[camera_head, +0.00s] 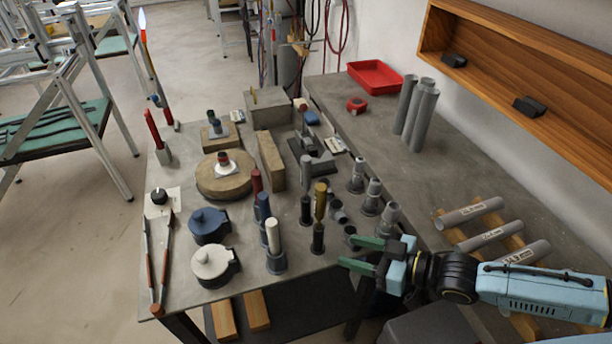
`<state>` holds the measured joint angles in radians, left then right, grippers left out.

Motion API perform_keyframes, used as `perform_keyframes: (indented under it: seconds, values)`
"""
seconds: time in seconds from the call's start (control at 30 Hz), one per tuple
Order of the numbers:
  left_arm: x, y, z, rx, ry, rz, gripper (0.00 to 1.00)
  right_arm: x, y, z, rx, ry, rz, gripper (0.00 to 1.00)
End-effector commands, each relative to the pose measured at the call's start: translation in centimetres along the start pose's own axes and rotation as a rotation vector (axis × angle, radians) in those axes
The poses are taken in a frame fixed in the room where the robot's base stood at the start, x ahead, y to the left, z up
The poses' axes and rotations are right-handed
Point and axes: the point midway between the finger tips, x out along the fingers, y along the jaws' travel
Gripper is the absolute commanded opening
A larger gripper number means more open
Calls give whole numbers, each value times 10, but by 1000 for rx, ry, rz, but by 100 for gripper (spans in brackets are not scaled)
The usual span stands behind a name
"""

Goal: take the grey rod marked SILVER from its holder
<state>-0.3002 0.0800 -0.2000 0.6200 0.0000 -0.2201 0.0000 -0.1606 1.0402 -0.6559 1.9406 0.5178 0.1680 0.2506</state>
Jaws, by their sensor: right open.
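Several coloured rods stand upright in small holders on the grey table (180,285). A grey rod (306,170) stands in a dark holder (306,212), behind and left of a gold rod (320,198). A white rod (272,235), a blue rod (263,207) and a red rod (257,182) stand to its left. I cannot read any SILVER mark at this size. My right gripper (349,253) comes in from the right, open and empty, its green fingers pointing left. It is in front and to the right of the grey rod, apart from it. My left gripper is not in view.
Grey fittings (372,195) crowd right of the rods. A blue pot (208,225) and a white pot (211,262) stand at front left. Labelled grey tubes (470,213) lie on wooden strips at right. A red tray (375,77) is at the back.

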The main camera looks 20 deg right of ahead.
Motion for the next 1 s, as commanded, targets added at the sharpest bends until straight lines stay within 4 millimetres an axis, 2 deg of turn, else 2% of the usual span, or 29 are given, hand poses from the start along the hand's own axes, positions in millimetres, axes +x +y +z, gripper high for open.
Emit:
perform_keyframes:
  seconds: [0.03,0.1,0.2,0.3,0.47,0.8,1.0]
  values:
    - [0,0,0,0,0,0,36,-2,19,-26,-24,63,7,46]
    - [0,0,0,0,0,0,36,-5,37,-56,-47,137,1,46]
    - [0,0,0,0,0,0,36,-11,52,-88,-72,209,-17,46]
    - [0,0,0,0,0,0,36,-15,59,-108,-86,250,-36,46]
    - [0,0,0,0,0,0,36,-10,62,-120,-94,273,-47,46]
    - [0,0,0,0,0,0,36,34,61,-132,-95,273,-45,46]
    - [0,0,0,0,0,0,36,48,59,-134,-92,270,-46,46]
